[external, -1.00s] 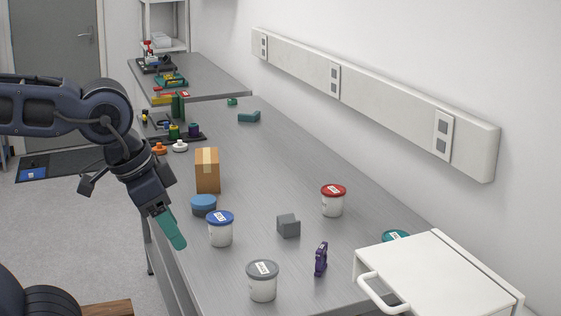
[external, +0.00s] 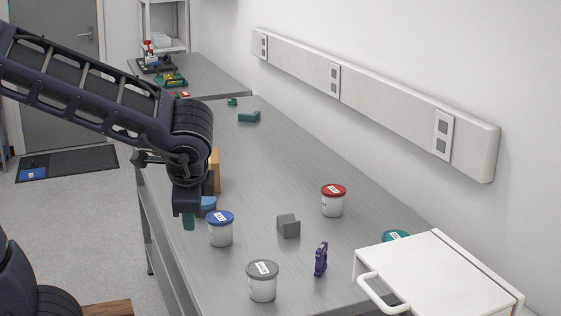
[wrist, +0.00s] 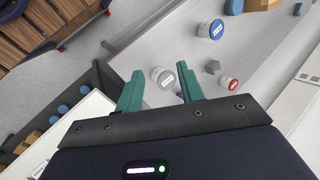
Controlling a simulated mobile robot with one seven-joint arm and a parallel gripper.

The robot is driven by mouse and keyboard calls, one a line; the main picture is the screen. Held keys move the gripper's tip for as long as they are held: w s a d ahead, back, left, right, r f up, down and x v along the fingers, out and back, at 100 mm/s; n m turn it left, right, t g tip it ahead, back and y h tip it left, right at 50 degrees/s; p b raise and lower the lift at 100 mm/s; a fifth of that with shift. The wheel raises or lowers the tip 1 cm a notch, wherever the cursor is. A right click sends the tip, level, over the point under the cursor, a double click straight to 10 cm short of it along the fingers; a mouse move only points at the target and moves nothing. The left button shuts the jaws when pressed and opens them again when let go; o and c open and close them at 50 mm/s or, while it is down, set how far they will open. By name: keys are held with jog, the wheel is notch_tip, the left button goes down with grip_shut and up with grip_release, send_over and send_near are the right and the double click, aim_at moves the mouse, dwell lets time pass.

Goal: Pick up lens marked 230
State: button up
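Several white tubs with coloured lids and small labels stand on the bench; I cannot read a 230 on any. In the external view they are a blue-lidded tub (external: 221,229), a grey-lidded tub (external: 263,281) and a red-lidded tub (external: 333,201). A teal lid (external: 396,236) shows partly behind the white cart. My gripper (external: 188,222) points down near the bench's left edge, left of the blue-lidded tub. In the wrist view my gripper (wrist: 160,68) has its green fingers apart and holds nothing. The grey-lidded tub (wrist: 162,78) appears between them, farther off.
A grey block (external: 288,226) and a purple item (external: 321,259) stand among the tubs. A cardboard box (external: 215,170) and a blue round item (external: 209,204) are partly hidden by my arm. A white cart (external: 440,275) stands at the right.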

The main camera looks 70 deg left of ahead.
jog(key=w+a+f+m+y, duration=0.2)
jog(key=w+a+m+y, duration=0.25)
jog(key=w+a, duration=0.3)
jog(key=m+t+y, duration=0.2)
jog(key=m+t, duration=1)
jog(key=m, duration=0.7)
send_over(324, 247)
jog(key=s, duration=0.1)
jog(key=f, duration=1.3)
jog(key=shift+s, duration=0.2)
jog(key=shift+w+d+f, duration=0.1)
jog(key=shift+w+f, duration=0.05)
jog(key=shift+f, duration=1.65)
notch_tip(324, 247, down, 4)
jog(key=shift+x, duration=1.1)
jog(key=shift+w+a+r, duration=0.15)
jog(key=shift+w+a, duration=0.1)
jog(key=shift+a, duration=0.05)
